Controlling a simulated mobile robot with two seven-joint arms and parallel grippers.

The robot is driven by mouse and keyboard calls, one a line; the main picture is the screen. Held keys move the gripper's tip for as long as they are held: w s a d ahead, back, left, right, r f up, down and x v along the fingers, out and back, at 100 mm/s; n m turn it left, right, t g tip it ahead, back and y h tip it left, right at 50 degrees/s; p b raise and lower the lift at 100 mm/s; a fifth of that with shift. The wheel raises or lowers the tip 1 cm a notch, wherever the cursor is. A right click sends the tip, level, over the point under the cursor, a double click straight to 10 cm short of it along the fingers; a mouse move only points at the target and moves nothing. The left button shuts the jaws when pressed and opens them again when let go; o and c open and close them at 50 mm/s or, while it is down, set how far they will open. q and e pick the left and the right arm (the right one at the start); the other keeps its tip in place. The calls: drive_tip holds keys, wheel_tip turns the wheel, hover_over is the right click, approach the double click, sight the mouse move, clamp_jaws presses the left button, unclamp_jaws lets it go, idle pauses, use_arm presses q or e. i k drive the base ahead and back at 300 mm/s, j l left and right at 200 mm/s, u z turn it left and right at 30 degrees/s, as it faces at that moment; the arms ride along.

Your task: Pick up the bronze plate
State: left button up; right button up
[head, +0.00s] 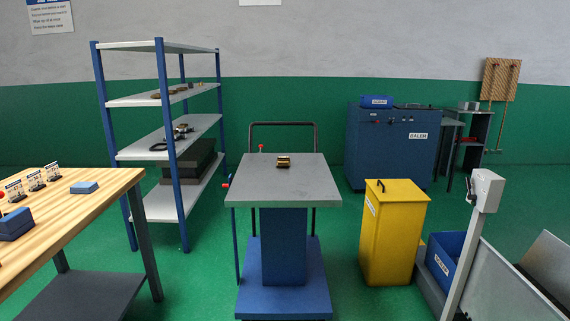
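A small bronze-and-dark object (284,164) lies on the grey top of the lift cart (260,191), toward its far edge near the middle. It looks flat and may be the bronze plate, perhaps more than one piece, but it is too small to tell. Small brownish pieces (178,91) also lie on the upper middle board of the shelf rack at the left. Neither of my grippers shows in the head view, and nothing is seen touching the object on the cart.
A wooden workbench (95,192) with blue blocks and small signs stands at the near left. The shelf rack (172,100) stands behind it. A yellow bin (394,235) stands right of the cart, with a blue baler (388,150) behind. Green floor is open between the workbench and cart.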

sight(281, 160)
drive_tip(key=i, duration=0.4)
drive_tip(key=i+j+z, duration=0.2)
drive_tip(key=i, duration=0.25)
drive_tip(key=i+z, duration=0.2)
drive_tip(key=i, duration=0.25)
